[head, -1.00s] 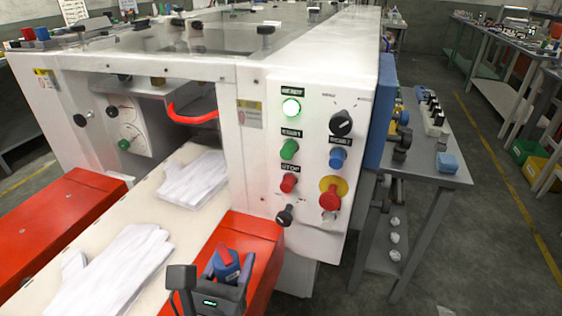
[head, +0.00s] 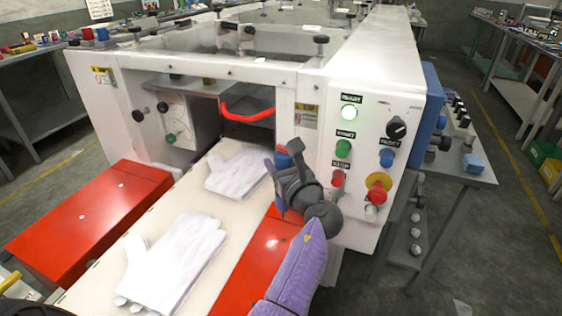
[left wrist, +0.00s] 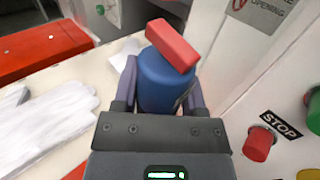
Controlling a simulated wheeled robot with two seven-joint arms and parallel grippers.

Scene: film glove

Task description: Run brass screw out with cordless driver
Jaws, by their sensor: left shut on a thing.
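My left gripper (head: 284,168) is shut on a blue, rounded body with a red bar across its end, which looks like the cordless driver (left wrist: 163,84). In the left wrist view the two fingers (left wrist: 160,90) clasp its sides. The driver's blue part also shows in the head view (head: 283,158), partly hidden by the gripper. It is held above the red right-hand cover, just left of the control panel. I cannot make out the brass screw in either view. My right gripper is not in view.
The white machine's control panel (head: 358,182) has green, red and blue buttons and knobs close to the gripper. White gloves (head: 172,262) lie on the pale belt (head: 120,245). A red cover (head: 90,212) flanks the left. A grey side table (head: 468,178) stands at right.

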